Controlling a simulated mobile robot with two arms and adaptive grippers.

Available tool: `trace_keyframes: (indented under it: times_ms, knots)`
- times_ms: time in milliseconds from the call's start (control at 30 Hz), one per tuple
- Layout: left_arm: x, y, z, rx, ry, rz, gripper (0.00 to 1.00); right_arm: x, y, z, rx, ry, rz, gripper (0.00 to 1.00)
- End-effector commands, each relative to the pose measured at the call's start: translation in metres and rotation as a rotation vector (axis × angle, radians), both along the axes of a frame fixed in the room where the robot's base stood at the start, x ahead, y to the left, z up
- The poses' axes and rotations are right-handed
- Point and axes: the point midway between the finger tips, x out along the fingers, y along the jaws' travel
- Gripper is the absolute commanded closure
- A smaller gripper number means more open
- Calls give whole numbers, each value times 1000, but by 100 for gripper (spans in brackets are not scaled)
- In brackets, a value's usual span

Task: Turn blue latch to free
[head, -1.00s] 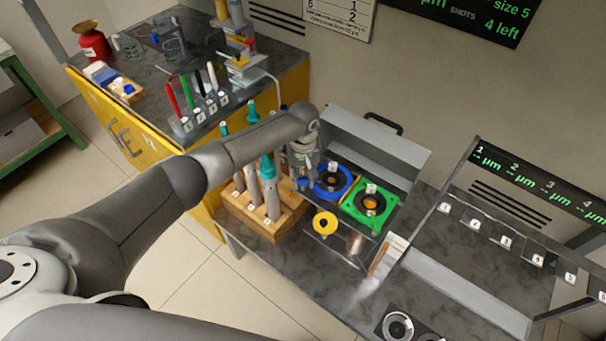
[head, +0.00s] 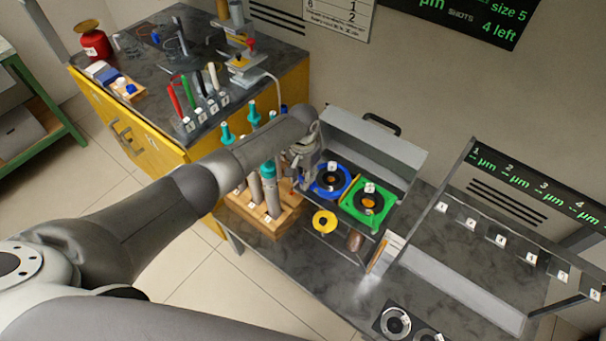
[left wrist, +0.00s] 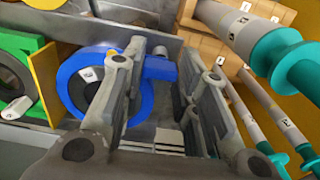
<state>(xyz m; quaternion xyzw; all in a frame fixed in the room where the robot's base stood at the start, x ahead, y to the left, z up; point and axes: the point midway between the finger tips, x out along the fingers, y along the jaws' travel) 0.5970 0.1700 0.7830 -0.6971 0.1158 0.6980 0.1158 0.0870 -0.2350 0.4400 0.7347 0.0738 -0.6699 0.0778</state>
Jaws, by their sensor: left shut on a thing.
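The blue latch (left wrist: 160,68) is a tab with a grey knob on the side of a blue ring (left wrist: 66,76). The ring also shows in the head view (head: 319,189). My left gripper (left wrist: 172,62) is at the latch and shut on it, with the tab between its fingertips. In the head view my left gripper (head: 304,168) is just left of the blue ring and hides most of the latch. I cannot tell the latch's exact angle. My right gripper is not in view.
A green square holder (head: 350,205) stands right of the blue ring, with a yellow ring (head: 325,222) in front. A wooden rack (head: 262,222) with teal-capped rods stands close left of the gripper. An open grey lid (head: 375,140) rises behind.

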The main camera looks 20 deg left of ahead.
Motion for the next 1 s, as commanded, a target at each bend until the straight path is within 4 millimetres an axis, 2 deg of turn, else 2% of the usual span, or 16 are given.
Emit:
trace_keyframes:
  times_ms: [567, 600, 733, 767, 1000]
  knots:
    - [0, 0, 0, 0, -1, -37, 95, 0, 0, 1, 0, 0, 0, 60]
    - [0, 0, 0, 0, -1, -37, 69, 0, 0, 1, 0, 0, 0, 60]
    - [0, 0, 0, 0, -1, -36, 52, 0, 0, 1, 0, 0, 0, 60]
    - [0, 0, 0, 0, -1, -36, 50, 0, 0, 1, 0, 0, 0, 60]
    - [0, 0, 0, 0, -1, -35, 50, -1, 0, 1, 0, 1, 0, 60]
